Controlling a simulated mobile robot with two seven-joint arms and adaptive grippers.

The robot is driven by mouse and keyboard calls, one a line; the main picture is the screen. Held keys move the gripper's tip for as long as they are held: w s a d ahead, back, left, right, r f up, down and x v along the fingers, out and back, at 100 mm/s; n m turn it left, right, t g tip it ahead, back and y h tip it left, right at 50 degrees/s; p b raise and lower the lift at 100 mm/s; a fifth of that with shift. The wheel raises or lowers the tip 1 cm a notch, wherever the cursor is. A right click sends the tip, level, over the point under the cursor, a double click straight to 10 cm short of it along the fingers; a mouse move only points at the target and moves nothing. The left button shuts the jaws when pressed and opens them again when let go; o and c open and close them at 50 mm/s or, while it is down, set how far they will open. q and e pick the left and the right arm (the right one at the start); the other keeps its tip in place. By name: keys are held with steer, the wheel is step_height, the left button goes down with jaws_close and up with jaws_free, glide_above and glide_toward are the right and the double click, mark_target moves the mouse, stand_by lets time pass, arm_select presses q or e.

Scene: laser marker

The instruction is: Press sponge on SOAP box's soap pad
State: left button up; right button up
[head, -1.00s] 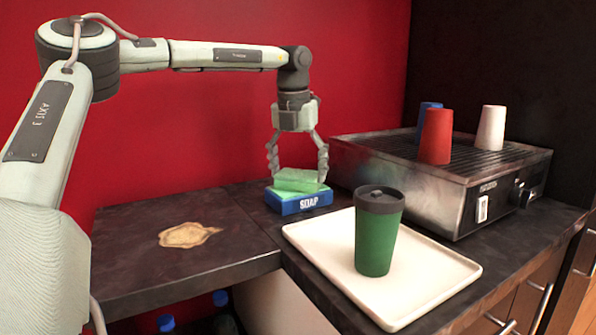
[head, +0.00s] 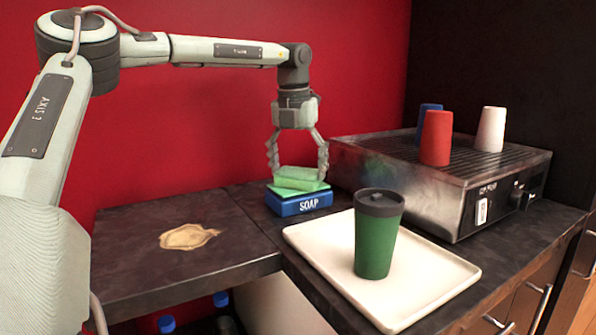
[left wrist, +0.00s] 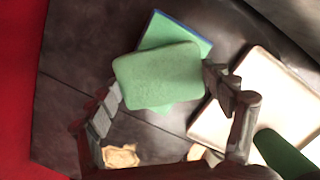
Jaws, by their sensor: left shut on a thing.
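My left gripper (head: 297,165) is shut on a green sponge (head: 296,174), with one finger on each side of it. The sponge is right over the blue SOAP box (head: 299,204), whose top carries a green soap pad (head: 299,187). In the head view the sponge looks very close to the pad; I cannot tell if they touch. In the left wrist view the sponge (left wrist: 158,75) lies between the fingers, turned relative to the pad (left wrist: 181,42), and hides much of it. My right gripper does not show.
A white tray (head: 435,285) with a green lidded cup (head: 379,235) stands right of the box. Behind is a metal warmer (head: 400,180) with red (head: 436,138), blue and white cups. A brown stain (head: 187,237) lies on the counter at the left, otherwise clear there.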

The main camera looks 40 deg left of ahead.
mark_target(298, 172)
arm_select(q)
steer(key=shift+r, duration=3)
